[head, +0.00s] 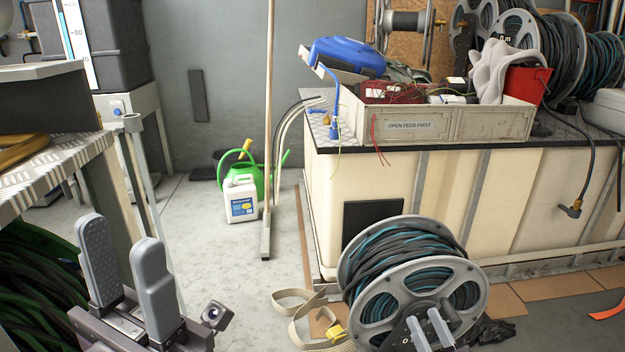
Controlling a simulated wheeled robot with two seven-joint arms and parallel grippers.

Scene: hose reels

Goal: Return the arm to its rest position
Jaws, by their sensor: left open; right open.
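My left gripper (121,232) is in the lower left of the head view, large and close, beside the metal-edged bench. Its two grey fingers stand apart with nothing between them. My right gripper (424,318) is at the bottom right, in front of the hub of the hose reel (411,262). Its two small grey fingers point up, a narrow gap apart, with no held thing visible. I cannot tell whether it touches the reel. The reel is grey and wound with black and teal hose. The rest of both arms is largely out of view.
A bench (95,160) stands close at left. A cream tank bench (400,190) with a labelled crate (470,124) on top stands behind the reel. A beige strap (300,318) lies on the floor. A white jug (241,200) and green watering can stand farther back; the middle floor is clear.

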